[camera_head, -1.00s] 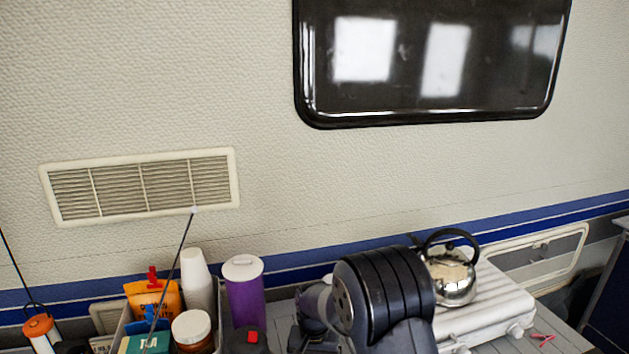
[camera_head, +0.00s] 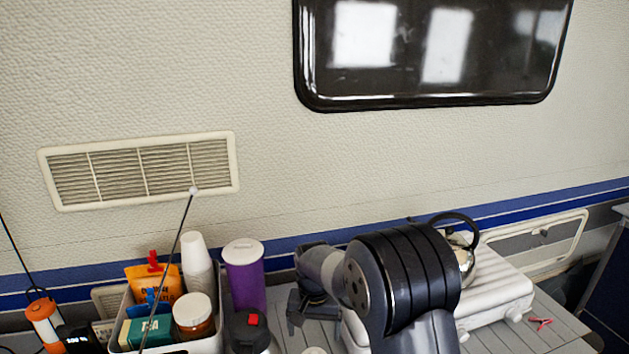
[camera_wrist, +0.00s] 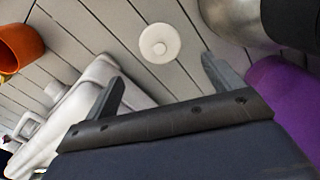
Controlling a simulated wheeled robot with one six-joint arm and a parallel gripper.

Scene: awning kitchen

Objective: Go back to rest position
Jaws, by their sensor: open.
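My arm's dark rounded joint covers part of the table and kettle in the head view. My gripper (camera_head: 303,308) hangs low over the slatted table, left of that joint, and is partly hidden. In the wrist view my gripper (camera_wrist: 163,72) shows two dark fingers spread wide apart with nothing between them. A small round white object (camera_wrist: 160,43) lies on the table beyond the fingertips, apart from them.
A crate (camera_head: 208,345) of jars and packets, a purple tumbler (camera_head: 245,280) and a dark red-buttoned bottle (camera_head: 250,335) stand left. An orange cup (camera_wrist: 20,45) shows in the wrist view. Red pliers (camera_head: 541,323) lie right.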

